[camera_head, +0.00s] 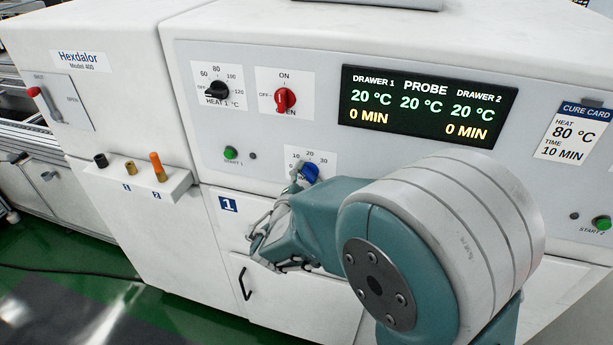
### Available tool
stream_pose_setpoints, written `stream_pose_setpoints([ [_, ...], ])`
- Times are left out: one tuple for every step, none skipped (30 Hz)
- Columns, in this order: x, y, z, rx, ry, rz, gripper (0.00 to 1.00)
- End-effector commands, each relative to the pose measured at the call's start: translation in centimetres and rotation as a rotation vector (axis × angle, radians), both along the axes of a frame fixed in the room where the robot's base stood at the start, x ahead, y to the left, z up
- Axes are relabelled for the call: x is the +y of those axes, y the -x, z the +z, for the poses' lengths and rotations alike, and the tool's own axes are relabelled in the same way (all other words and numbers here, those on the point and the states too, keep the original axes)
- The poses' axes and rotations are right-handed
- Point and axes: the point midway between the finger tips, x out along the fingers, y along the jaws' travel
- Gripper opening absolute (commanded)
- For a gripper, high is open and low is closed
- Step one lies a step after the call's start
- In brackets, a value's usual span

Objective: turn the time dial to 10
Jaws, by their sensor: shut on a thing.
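The blue time dial (310,173) sits on a white plate marked 10, 20 and 30, low on the machine's front panel. My gripper (301,175) reaches up to it from below and is shut on it. One fingertip shows at the dial's left side; the other is hidden. The arm covers the lower right of the dial's plate, and I cannot tell where the pointer stands. The display (428,106) reads 20 °C and 0 MIN for drawer 1. The cure card (573,131) reads heat 80 °C, time 10 MIN.
A black heat dial (216,90) and a red oven knob (285,99) are above left. The green start 1 button (230,153) is left of the time dial. Drawer 1 has a black handle (244,284) below. A small shelf (138,184) holds coloured cylinders at left.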

Motion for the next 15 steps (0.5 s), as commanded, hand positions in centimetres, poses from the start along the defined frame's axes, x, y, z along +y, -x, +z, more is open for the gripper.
stream_pose_setpoints([
  [0.02, -0.03, 0.0, -0.001, 0.0, 0.001, 0.64],
  [0.03, -0.02, -0.01, 0.0, 0.0, 0.0, 0.78],
  [0.03, -0.02, -0.01, 0.0, 0.0, 0.0, 0.94],
  [0.02, -0.02, -0.01, 0.0, 0.0, 0.0, 0.94],
  [0.02, -0.02, -0.01, 0.0, 0.0, 0.0, 0.94],
  [0.01, -0.01, -0.01, 0.0, 0.001, 0.0, 0.94],
  [0.01, -0.01, -0.01, 0.0, 0.001, 0.0, 0.94],
  [0.0, -0.01, -0.01, 0.0, 0.001, 0.0, 0.94],
  [-0.02, 0.0, -0.01, 0.0, 0.001, 0.0, 0.94],
  [-0.03, 0.0, 0.0, 0.0, 0.0, 0.0, 0.94],
  [-0.04, 0.0, -0.01, 0.001, 0.0, 0.001, 0.94],
  [-0.04, 0.0, 0.0, 0.001, 0.0, -0.001, 0.94],
  [-0.05, -0.01, -0.01, 0.001, 0.0, -0.001, 0.94],
  [-0.06, 0.0, 0.0, 0.001, 0.0, -0.001, 0.94],
  [-0.05, 0.02, 0.0, 0.001, 0.0, 0.0, 0.94],
])
